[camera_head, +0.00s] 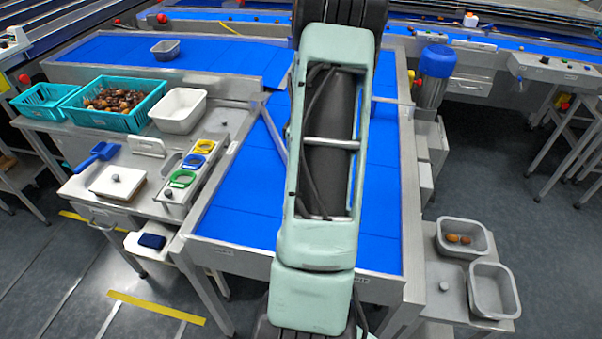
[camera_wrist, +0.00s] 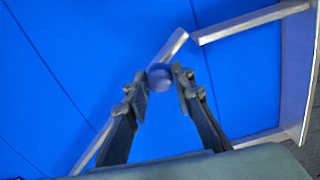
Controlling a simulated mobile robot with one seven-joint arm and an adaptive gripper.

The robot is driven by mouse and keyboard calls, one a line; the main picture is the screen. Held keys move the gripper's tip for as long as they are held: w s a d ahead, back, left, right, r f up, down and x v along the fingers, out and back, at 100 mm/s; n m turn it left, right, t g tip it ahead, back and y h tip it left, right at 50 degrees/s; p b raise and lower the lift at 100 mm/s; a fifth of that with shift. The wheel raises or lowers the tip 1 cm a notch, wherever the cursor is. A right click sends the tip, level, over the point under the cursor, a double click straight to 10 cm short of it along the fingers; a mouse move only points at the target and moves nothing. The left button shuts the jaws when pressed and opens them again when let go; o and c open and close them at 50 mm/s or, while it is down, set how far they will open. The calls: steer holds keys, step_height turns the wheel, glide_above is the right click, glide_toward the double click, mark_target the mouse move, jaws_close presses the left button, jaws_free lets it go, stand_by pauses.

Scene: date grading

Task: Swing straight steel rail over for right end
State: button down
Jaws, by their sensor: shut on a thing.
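A straight steel rail (camera_head: 273,135) lies slantwise over the blue belt (camera_head: 235,195), left of my arm in the head view. In the wrist view the rail (camera_wrist: 175,45) runs from lower left to upper right, and its middle is partly hidden by my fingers. My gripper (camera_wrist: 160,79) is shut on a round blue-purple knob (camera_wrist: 159,77), which appears to sit on this rail. In the head view my arm hides the gripper and the knob.
A second steel bar (camera_wrist: 250,23) reaches in from the belt's side frame (camera_wrist: 299,70), close to the rail's upper end. Another bar (camera_wrist: 258,138) is at lower right. Grey bins (camera_head: 463,238) stand right of the belt; a sorting bench (camera_head: 75,150) stands left.

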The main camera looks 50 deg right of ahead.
steer(key=c, duration=1.7)
jaws_free()
steer(key=shift+s+d, duration=0.3)
steer(key=shift+d, duration=0.25)
steer(key=shift+o, duration=0.2)
steer(key=shift+w+a, duration=0.1)
steer(key=shift+a, duration=0.05)
steer(key=shift+r, duration=0.1)
step_height(320, 180, up, 12)
